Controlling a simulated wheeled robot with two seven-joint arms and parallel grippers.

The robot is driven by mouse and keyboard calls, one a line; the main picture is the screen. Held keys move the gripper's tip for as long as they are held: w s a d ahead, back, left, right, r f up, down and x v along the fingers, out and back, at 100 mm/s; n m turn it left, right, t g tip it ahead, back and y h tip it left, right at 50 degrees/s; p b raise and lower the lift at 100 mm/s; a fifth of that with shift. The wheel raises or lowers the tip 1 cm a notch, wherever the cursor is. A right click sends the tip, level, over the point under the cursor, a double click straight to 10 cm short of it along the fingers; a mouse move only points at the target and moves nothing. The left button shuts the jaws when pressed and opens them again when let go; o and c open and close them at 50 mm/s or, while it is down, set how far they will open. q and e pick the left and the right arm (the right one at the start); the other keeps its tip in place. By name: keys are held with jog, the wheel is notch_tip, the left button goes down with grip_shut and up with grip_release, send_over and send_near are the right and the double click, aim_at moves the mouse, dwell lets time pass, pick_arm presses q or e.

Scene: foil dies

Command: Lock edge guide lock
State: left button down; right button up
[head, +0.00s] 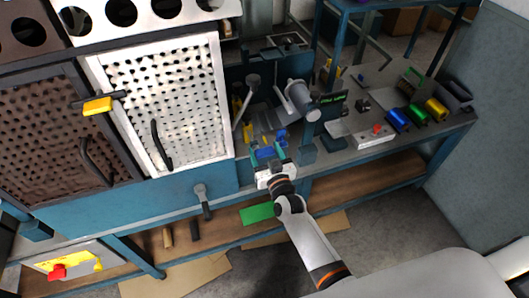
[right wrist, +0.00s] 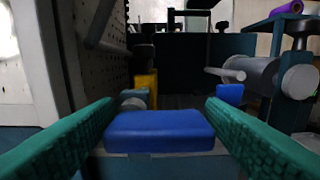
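My right gripper (head: 266,149) is at the front of the machine on the bench, its green fingers spread apart and pointing into it. A blue block (right wrist: 160,131) lies between and just ahead of the fingers in the right wrist view; it also shows in the head view (head: 265,154). I cannot tell whether the fingers touch its ends. A second, smaller blue piece (right wrist: 230,94) stands farther in on the right, also visible in the head view (head: 281,135). I cannot tell which blue part is the edge guide lock. My left gripper is not in view.
A white perforated door (head: 175,100) stands close on the left. A grey cylinder (head: 302,99) is to the right of the gripper. Coloured foil rolls (head: 436,108) and a control box with a red button (head: 376,134) are on the right bench. A lever (head: 203,199) sticks out in front.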

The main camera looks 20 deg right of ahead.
jog(key=shift+o, duration=0.7)
jog(key=shift+s, duration=0.3)
jog(key=s+b, duration=0.2)
jog(key=s, duration=0.9)
jog(key=shift+s+d+b, duration=0.2)
jog(key=shift+d+b, duration=0.05)
jog(key=shift+b, duration=0.15)
